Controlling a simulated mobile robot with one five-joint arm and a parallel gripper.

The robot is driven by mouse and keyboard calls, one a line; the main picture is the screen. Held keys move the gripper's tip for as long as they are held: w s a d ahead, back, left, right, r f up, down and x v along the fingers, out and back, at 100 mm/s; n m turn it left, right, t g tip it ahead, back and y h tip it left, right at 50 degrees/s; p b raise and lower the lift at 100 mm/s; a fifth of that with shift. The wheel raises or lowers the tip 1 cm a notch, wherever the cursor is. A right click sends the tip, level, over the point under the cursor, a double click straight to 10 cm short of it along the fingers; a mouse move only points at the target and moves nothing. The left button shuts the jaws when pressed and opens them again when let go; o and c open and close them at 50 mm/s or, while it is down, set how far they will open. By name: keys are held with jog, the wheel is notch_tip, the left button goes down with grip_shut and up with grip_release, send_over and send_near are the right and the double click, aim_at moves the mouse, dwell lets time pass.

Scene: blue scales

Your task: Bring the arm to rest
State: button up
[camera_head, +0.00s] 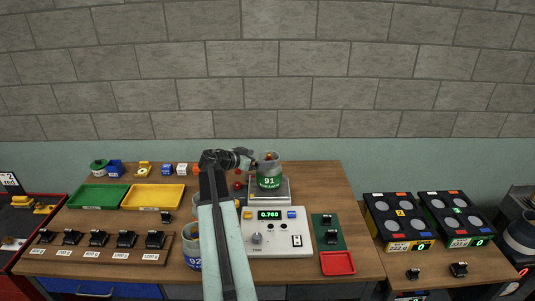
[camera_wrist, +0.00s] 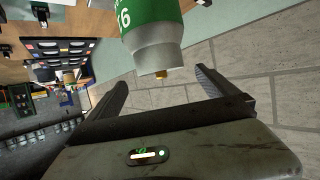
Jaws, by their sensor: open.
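My arm (camera_head: 218,220) reaches up from the bottom of the head view and bends right near its top. My gripper (camera_head: 252,162) is small there, close to the left side of a grey container with a green band marked 91 (camera_head: 269,182). The container stands upright on the scale's metal pan (camera_head: 284,193). In the wrist view my gripper (camera_wrist: 162,76) has its two fingers spread apart with nothing held. The container (camera_wrist: 158,45) appears upside down beyond the fingertips, with a gap to each finger. A small yellowish item shows at its mouth.
The scale console (camera_head: 277,232) has a lit display. Green (camera_head: 98,195) and yellow (camera_head: 154,197) trays lie left; a rack of black weights (camera_head: 98,239) is in front. Another container (camera_head: 192,250) stands beside my arm. A red tray (camera_head: 338,263) is right. A side table (camera_head: 435,265) holds black panels.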

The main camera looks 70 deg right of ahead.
jog(key=shift+v, duration=1)
